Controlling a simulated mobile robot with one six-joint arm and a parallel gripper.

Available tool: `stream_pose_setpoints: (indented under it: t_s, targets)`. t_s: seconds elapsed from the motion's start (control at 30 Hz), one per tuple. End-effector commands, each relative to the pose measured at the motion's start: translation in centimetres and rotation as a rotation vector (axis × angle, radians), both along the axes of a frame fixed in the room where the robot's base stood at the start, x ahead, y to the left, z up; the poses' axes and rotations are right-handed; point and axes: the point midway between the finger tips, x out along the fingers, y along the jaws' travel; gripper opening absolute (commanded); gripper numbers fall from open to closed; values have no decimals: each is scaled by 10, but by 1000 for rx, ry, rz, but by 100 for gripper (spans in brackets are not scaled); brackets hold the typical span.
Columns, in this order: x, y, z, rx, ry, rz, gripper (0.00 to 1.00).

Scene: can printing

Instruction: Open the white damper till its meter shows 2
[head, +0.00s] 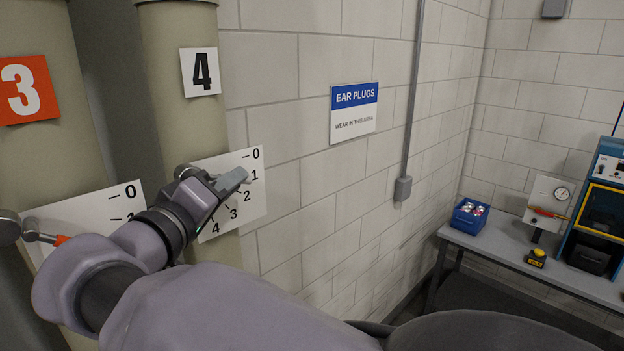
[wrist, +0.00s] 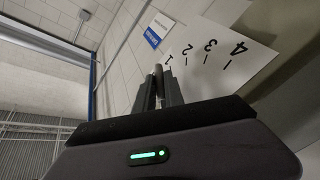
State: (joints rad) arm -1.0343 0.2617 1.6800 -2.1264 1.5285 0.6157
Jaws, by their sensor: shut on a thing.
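The white damper is on the beige pipe (head: 182,125) with the white "4" sign (head: 201,71). The plate (wrist: 225,52) also shows in the wrist view, with 1 to 4 readable. My gripper (head: 232,179) is at this plate, shut on the damper handle, which the fingers almost wholly hide. In the wrist view the fingertips (wrist: 158,74) are beside the 1. In the head view they also lie near the 1, though the exact reading is hard to tell.
To the left is a pipe with an orange "3" sign (head: 26,89), its own plate (head: 75,216) and an orange-tipped lever (head: 60,239) close to my arm. An ear plugs sign (head: 354,112) hangs on the wall. A bench (head: 500,238) with a blue bin (head: 469,216) stands far right.

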Motion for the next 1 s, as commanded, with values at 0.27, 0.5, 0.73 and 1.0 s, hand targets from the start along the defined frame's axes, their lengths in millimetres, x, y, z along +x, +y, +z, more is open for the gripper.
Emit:
stream_pose_setpoints:
  t_s: [0.27,0.5,0.73,1.0]
  targets:
    - [-5,4,-10,182,206,-2,0]
    - [-7,6,-12,224,262,-1,0]
    - [-7,6,-12,223,261,-1,31]
    - [-7,6,-12,223,260,0,35]
